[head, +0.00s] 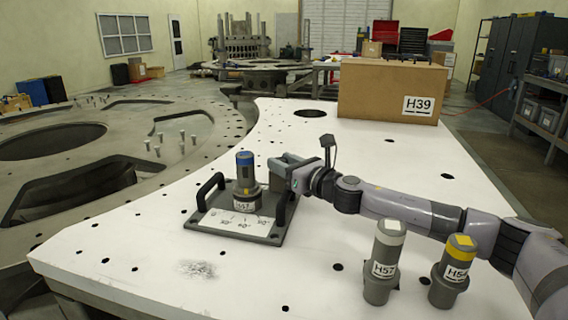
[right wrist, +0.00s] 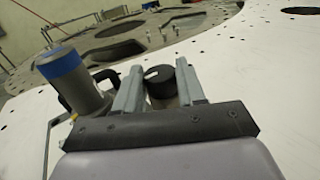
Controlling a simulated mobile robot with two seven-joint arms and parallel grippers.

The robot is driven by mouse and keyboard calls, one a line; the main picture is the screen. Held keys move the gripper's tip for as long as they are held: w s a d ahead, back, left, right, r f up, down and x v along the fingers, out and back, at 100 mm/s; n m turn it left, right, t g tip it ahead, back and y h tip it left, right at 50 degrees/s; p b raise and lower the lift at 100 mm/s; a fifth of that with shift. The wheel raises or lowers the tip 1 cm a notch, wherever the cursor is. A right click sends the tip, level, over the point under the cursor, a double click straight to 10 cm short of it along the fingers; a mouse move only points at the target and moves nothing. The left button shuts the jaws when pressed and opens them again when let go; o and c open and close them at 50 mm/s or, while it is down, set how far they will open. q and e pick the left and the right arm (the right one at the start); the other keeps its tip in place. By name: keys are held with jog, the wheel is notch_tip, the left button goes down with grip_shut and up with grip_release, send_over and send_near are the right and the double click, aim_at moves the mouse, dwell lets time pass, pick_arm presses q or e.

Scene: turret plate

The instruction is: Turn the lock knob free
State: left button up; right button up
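The grey turret plate device (head: 270,236) lies on the white table, with two black handles and a scale marked in degrees. A grey cylinder with a blue top, labelled H57 (head: 245,184), stands upright on it; its blue top also shows in the right wrist view (right wrist: 62,66). My right gripper (head: 282,164) is at the device's far right side. In the right wrist view a black knob with a white mark (right wrist: 160,82) lies between its two fingers (right wrist: 160,88), close to both. I cannot tell whether they touch it. The head view does not clearly show the knob. My left gripper is out of view.
Two loose grey cylinders stand at the front right, one white-topped (head: 383,262) and one yellow-topped (head: 452,272), below my right arm. A cardboard box labelled H39 (head: 375,92) sits at the back. The large round metal plate (head: 60,150) is left. The table's middle is mostly clear.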

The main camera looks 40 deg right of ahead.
jog(key=shift+d+y, duration=0.1)
jog(key=shift+y, duration=0.2)
jog(key=shift+n+y, duration=0.7)
jog(key=shift+y, duration=0.1)
jog(key=o, duration=1.1)
jog(key=shift+c, duration=0.2)
jog(key=shift+b, duration=0.3)
